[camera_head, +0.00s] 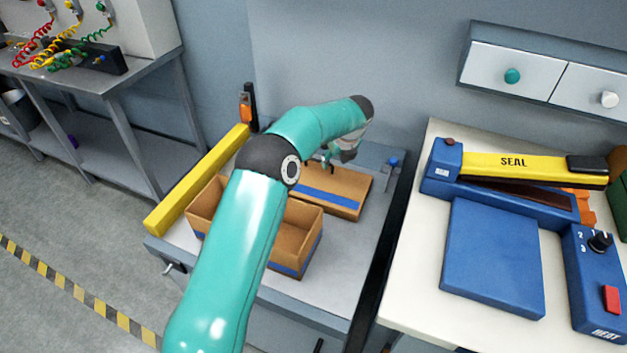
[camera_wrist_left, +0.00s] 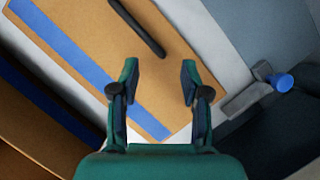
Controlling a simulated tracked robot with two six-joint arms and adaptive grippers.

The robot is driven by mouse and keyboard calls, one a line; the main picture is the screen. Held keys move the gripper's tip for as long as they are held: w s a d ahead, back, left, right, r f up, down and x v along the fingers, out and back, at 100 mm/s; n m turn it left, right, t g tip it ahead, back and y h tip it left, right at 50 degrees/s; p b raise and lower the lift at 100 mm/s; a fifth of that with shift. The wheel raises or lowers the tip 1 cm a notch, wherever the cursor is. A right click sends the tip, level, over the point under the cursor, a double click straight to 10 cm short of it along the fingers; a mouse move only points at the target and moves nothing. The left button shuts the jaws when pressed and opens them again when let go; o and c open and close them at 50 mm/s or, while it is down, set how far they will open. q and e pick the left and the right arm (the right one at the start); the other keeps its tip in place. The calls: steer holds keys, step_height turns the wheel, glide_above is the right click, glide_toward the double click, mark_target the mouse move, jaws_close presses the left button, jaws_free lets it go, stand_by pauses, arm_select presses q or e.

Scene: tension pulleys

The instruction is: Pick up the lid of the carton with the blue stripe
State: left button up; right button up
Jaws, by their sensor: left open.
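The brown lid with a blue stripe (camera_head: 338,183) lies flat on the grey bench behind the open carton. In the left wrist view the lid (camera_wrist_left: 95,35) carries a dark bar handle (camera_wrist_left: 136,25). The open brown carton (camera_head: 305,222) also has a blue stripe and is partly hidden by my left arm. My left gripper (camera_head: 327,160) is open and empty over the lid. In the left wrist view its fingertips (camera_wrist_left: 160,72) are apart, with the handle ahead of them and not between them. My right gripper is not in view.
A yellow bar (camera_head: 197,181) runs along the bench's left edge. A grey clamp with a blue knob (camera_wrist_left: 280,82) sits right of the lid. A blue sealer with a yellow SEAL arm (camera_head: 515,163) stands on the white table at right. Drawers (camera_head: 508,75) hang above it.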

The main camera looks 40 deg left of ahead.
mark_target(332, 168)
arm_select(q)
steer(key=x, duration=0.4)
steer(key=shift+f, duration=0.4)
jaws_close()
